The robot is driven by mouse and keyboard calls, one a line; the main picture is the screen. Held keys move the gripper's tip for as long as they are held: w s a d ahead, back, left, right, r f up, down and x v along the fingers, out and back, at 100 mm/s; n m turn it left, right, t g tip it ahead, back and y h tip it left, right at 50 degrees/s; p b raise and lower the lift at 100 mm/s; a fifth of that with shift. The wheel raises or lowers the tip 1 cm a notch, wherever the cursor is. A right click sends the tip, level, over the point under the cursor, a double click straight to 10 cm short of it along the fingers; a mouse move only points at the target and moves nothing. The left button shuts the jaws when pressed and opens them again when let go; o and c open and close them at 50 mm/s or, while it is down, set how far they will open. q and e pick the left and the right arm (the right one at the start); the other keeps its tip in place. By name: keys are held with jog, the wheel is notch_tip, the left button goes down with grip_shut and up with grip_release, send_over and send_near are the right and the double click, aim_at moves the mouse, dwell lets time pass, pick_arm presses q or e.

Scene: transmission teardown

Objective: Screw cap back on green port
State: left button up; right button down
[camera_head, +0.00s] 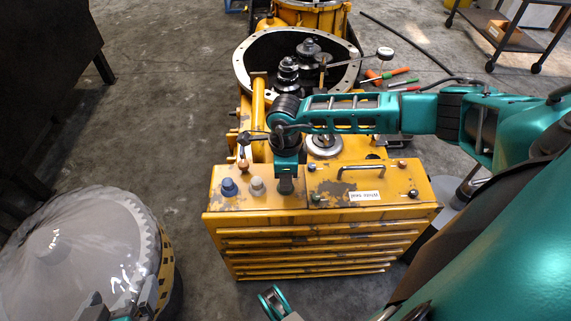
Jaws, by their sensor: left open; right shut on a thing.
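My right gripper (285,186) points straight down at the top of the yellow housing (270,203), just right of two capped ports. It is shut on a small part, taken as the cap, which its dark fingers almost wholly hide. A blue cap (229,187) and a beige cap (257,186) sit upright on the ports to its left. No green port shows clearly; the spot under my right gripper is hidden, so I cannot tell whether the cap touches a port. My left gripper (122,303) is open at the bottom left, over the plastic-covered round part.
A plastic-wrapped round part (75,250) stands at the left. Behind the yellow housing is an open bell housing (300,60) with gears. A metal handle (361,169) rises right of my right gripper. Screwdrivers (388,74) lie behind. A cart (505,38) stands at the back right.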

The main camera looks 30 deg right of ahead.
jog(key=shift+r+m+p, duration=0.1)
jog(key=shift+m+p, duration=0.35)
jog(key=shift+m, duration=0.85)
jog(key=c, duration=0.8)
grip_release()
notch_tip(320, 180, up, 6)
jog(key=p, duration=0.5)
